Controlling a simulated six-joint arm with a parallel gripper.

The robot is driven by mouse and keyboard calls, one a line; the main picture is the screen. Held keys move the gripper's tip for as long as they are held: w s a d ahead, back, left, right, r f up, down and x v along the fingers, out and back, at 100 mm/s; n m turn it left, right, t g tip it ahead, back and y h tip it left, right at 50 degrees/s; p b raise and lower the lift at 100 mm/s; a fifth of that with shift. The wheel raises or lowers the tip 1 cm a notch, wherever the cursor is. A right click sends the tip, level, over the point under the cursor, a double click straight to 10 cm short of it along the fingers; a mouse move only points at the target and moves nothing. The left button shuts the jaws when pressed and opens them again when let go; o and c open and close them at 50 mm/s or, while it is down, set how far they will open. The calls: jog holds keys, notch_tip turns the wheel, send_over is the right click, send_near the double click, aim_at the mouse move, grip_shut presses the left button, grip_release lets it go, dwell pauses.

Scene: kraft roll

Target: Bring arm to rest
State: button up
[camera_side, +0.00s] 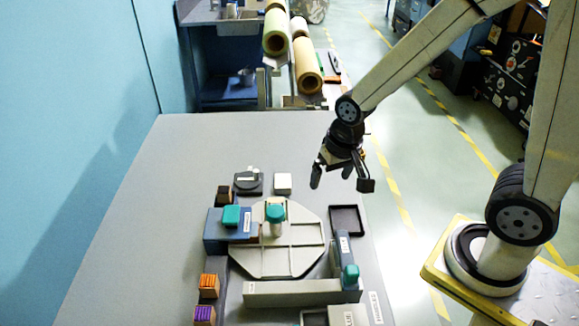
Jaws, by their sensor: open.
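My gripper (338,178) hangs in the air above the right edge of the grey table, pointing down. Its dark fingers are apart, and nothing shows between them. Below and to its left is a pale eight-sided plate (290,262) with raised dividers on the table. The gripper is apart from everything on the table. My arm comes in from the right, from a base beside the table.
A teal-topped knob (275,214) stands on the plate. A blue block (218,224) with a teal top is left of it. Orange (209,286) and purple (205,315) striped blocks sit front left. A black tray (347,219) lies right. The table's back left (190,150) is clear.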

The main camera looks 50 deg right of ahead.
jog(key=s+n, duration=0.1)
jog(key=s+d+n, duration=0.1)
jog(key=s+n, duration=0.1)
jog(key=n, duration=0.1)
jog(key=shift+s+d+t, duration=0.15)
jog(key=shift+d+t, duration=0.15)
jog(key=n+g, duration=0.2)
jog(key=n, duration=1.5)
send_over(275, 210)
jog(key=f, duration=0.1)
jog(key=d+f, duration=0.1)
jog(key=shift+s+f, duration=0.3)
jog(key=shift+s, duration=0.1)
jog(key=shift+w+a+f+n+g, duration=0.3)
jog(key=shift+w+a+n, duration=0.1)
jog(key=shift+a+n, duration=0.15)
jog(key=shift+f, duration=3.85)
